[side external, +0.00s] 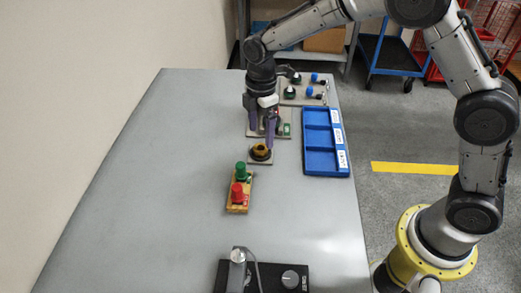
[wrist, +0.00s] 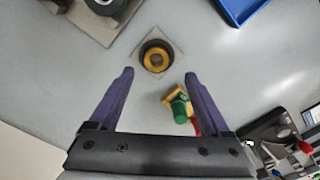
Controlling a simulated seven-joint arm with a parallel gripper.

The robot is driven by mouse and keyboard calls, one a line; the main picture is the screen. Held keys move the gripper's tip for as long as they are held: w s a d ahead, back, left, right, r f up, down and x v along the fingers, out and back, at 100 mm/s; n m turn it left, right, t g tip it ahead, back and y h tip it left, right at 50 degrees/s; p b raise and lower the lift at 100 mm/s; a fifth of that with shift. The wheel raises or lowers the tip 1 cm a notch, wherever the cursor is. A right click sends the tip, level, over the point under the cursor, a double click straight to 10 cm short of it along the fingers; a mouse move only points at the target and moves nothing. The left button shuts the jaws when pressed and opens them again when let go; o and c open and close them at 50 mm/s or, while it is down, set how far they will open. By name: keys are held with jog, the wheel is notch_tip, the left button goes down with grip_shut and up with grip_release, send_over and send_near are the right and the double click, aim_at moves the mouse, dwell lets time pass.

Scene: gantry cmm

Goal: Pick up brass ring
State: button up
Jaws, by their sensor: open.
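The brass ring (side external: 261,152) is a yellow ring sitting on a small grey square plate (side external: 259,160) on the table. In the wrist view the brass ring (wrist: 156,57) appears ahead of the fingertips, with a dark band around it and a dark centre. My gripper (side external: 261,136) is open and empty, with two purple fingers, above the table close to the ring. In the wrist view my gripper (wrist: 160,77) has its fingers spread wide, with the ring between their lines and slightly beyond the tips.
A yellow block with green and red knobs (side external: 239,191) stands nearer the camera. A blue three-compartment tray (side external: 325,142) lies to the right. Plates with several fixtures (side external: 302,92) lie behind. A black device (side external: 264,276) is at the front. The left of the table (side external: 150,190) is clear.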

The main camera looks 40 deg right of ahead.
aim_at(260, 144)
jog(key=shift+w+d+f, duration=0.1)
jog(key=shift+w+f, duration=0.05)
jog(key=shift+f, duration=1.25)
jog(key=shift+w+d+f, duration=0.1)
jog(key=shift+w+f, duration=0.05)
jog(key=shift+f, duration=1.25)
grip_shut()
